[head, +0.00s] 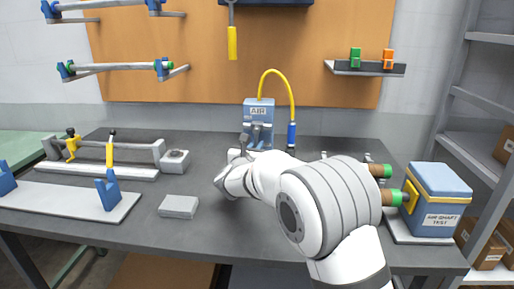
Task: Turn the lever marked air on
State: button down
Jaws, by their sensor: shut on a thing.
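The light-blue box marked AIR (258,104) stands at the back of the grey workbench in the head view, with a yellow hose looping from its top. My gripper (257,131) is at the lower front of this box, below the label. It is shut on the air lever, which is mostly hidden by the fingers and wrist. The lever's exact angle cannot be made out.
The yellow hose (291,88) ends in a blue fitting (292,134) just right of the AIR box. A blue air shaft test box (438,190) stands at the right. A grey block (179,206) and a roller stand (105,167) are on the left.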

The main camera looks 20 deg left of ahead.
jog(key=shift+a+f, duration=0.1)
jog(key=shift+s+a+m+b, duration=0.1)
jog(key=shift+a+m+b, duration=0.1)
jog(key=shift+m+b, duration=0.55)
jog(key=shift+s+a+m+g+b, duration=0.15)
jog(key=shift+a+m+g+b, duration=0.3)
jog(key=shift+m+b, duration=0.7)
jog(key=m+b, duration=0.1)
jog(key=a+r+m+b, duration=0.1)
jog(key=m, duration=0.1)
jog(key=a+m+y+b, duration=0.1)
jog(key=b, duration=0.1)
jog(key=shift+s+a+r+m+g, duration=0.15)
jog(key=shift+s+r+m+g, duration=0.1)
jog(key=shift+m+g, duration=0.1)
jog(key=shift+s+a+r+m+g+y+b, duration=0.15)
jog(key=shift+a+r+m+y+b, duration=0.15)
jog(key=shift+r+m+b, duration=0.55)
jog(key=shift+w+a+r+m+g+y+b, duration=0.15)
jog(key=shift+r+m+y+b, duration=0.3)
jog(key=shift+m+b, duration=0.75)
jog(key=shift+s+a+r+m+g+y+b, duration=0.2)
jog(key=shift+r+m+b, duration=0.45)
jog(key=shift+m, duration=0.85)
jog(key=shift+r, duration=0.15)
jog(key=c, duration=1.6)
grip_release()
